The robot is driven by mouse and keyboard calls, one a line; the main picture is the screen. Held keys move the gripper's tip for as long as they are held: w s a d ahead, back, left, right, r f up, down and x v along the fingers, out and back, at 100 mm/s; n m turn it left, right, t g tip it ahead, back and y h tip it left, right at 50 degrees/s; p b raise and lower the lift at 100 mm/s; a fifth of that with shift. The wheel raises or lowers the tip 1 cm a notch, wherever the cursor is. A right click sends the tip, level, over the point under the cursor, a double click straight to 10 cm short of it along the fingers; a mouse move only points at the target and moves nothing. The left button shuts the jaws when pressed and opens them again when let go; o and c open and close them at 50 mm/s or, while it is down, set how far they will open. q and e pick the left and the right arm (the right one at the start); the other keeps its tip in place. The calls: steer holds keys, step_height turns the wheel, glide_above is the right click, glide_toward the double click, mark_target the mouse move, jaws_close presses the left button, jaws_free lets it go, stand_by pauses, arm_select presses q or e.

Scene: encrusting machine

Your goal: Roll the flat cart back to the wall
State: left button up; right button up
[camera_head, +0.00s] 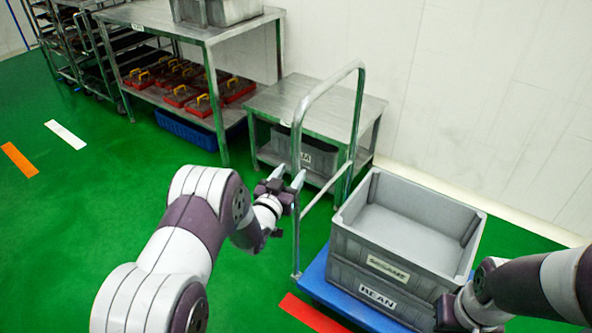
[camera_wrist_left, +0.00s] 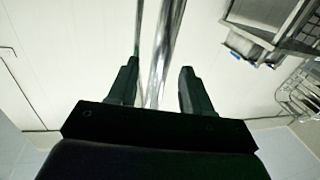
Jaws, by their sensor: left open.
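The flat cart has a blue deck (camera_head: 318,281) and a tall metal push handle (camera_head: 327,88) at its left end. Two stacked grey crates (camera_head: 352,243) stand on the deck; the upper one looks empty and the lower is labelled BEAN. My left gripper (camera_head: 290,178) is at the near post of the handle, partway up. In the left wrist view, its open fingers (camera_wrist_left: 157,88) lie on either side of a shiny upright post (camera_wrist_left: 165,50), with gaps showing. My right arm reaches in at the lower right beside the crates; its fingers cannot be made out.
A low steel table (camera_head: 330,108) stands behind the cart against the white wall (camera_head: 470,90). A steel shelf table (camera_head: 180,20) with red boxes and a blue bin (camera_head: 187,130) is further left. A red floor mark (camera_head: 312,315) lies before the cart. The green floor at left is clear.

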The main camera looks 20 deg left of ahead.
mark_target(294, 170)
arm_select(q)
steer(key=w, duration=0.4)
steer(key=shift+w+d, duration=0.1)
steer(key=shift+d, duration=0.2)
steer(key=shift+b, duration=0.35)
jaws_close()
